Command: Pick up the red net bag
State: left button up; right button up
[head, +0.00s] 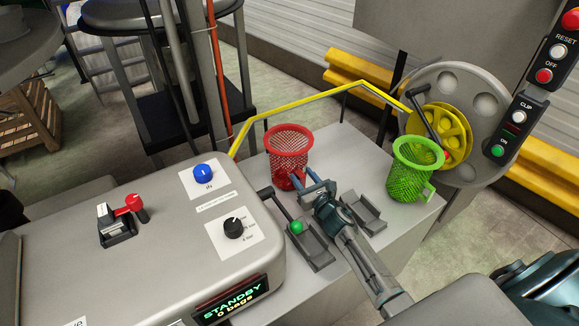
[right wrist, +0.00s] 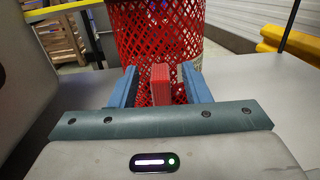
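The red net bag (head: 289,146) stands upright on the grey table, left of the green net bag (head: 417,166). My right gripper (head: 306,186) is low at the near side of the red bag. In the right wrist view the red net bag (right wrist: 160,40) fills the space ahead, and its red tab (right wrist: 161,84) sits between the two blue fingers of my right gripper (right wrist: 160,88). The fingers are open, with a gap on each side of the tab. My left gripper is not in view.
A yellow rail (head: 300,98) runs behind the bags. A lever with a green knob (head: 296,227) and a grey channel (head: 367,212) flank my right gripper. A grey console (head: 150,245) is at left. A yellow wheel (head: 440,130) stands behind the green bag.

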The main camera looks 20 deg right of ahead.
grip_shut()
jog(key=shift+r, duration=0.1)
